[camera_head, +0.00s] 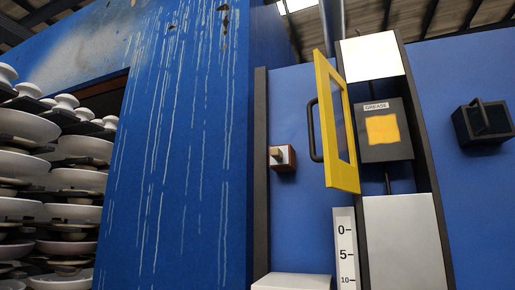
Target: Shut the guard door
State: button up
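The guard door (352,169) is a yellow-framed panel with a dark bluish window, and it stands swung open on the right side of the view. A black bar handle (313,130) is on its left side. Behind and to the right of the door is a dark box marked GREASE (385,132) with a yellow square on its front, in an opening between white panels. My gripper is not in view.
A small box with a knob (282,158) is on the blue wall left of the door. A numbered scale (345,250) and a white block (292,281) are below. A dark bracket box (483,123) is at right. Stacked white insulators (50,180) stand at far left.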

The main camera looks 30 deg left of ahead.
aim_at(340, 175)
jog(key=i+j, duration=0.1)
jog(key=j, duration=0.25)
jog(key=i+j+u, duration=0.15)
jog(key=j, duration=0.15)
jog(key=i+j, duration=0.15)
jog(key=j, duration=0.2)
jog(key=i+j+u, duration=0.15)
jog(key=j, duration=0.15)
jog(key=k+j, duration=0.3)
jog(key=j, duration=0.1)
